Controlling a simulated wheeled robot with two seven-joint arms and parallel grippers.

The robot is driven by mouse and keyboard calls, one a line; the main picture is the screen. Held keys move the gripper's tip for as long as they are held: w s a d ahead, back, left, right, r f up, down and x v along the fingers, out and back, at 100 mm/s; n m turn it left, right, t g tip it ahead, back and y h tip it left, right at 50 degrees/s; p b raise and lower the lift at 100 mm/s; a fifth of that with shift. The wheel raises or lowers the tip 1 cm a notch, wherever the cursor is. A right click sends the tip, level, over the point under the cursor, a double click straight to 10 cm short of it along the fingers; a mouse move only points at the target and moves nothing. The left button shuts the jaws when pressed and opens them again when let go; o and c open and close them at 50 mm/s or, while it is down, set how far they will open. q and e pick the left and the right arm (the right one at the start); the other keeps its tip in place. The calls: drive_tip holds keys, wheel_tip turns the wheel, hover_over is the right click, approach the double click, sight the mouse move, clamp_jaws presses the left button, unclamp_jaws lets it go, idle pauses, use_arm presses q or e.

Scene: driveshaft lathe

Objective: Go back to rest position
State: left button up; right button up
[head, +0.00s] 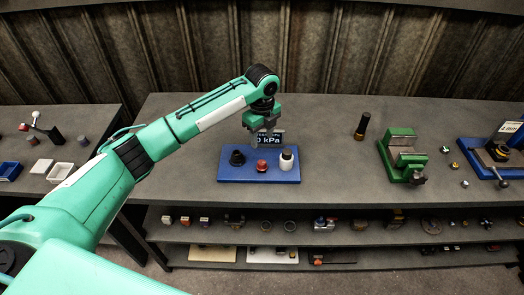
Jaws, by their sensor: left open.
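My left arm reaches in from the left over the grey workbench (335,115). Its left gripper (264,128) points down above a blue panel (230,174), close to the display (268,141) that reads "0 kPa". It is open and I see nothing held in it. The panel carries a black knob (237,158), a red button (262,166) and a white knob with a black top (287,160). Whether the fingers touch the display cannot be told. My right gripper is not in view.
A black flashlight-like tool (362,126), a green vise (401,150) and a blue-based device (485,155) stand on the bench to the right. Small parts fill the shelf (300,240) below. A side table (95,120) at left holds blue bins (10,171).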

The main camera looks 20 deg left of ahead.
use_arm(q)
wheel_tip(320, 180, up, 2)
drive_tip(key=shift+r, duration=0.1)
idle(0.4)
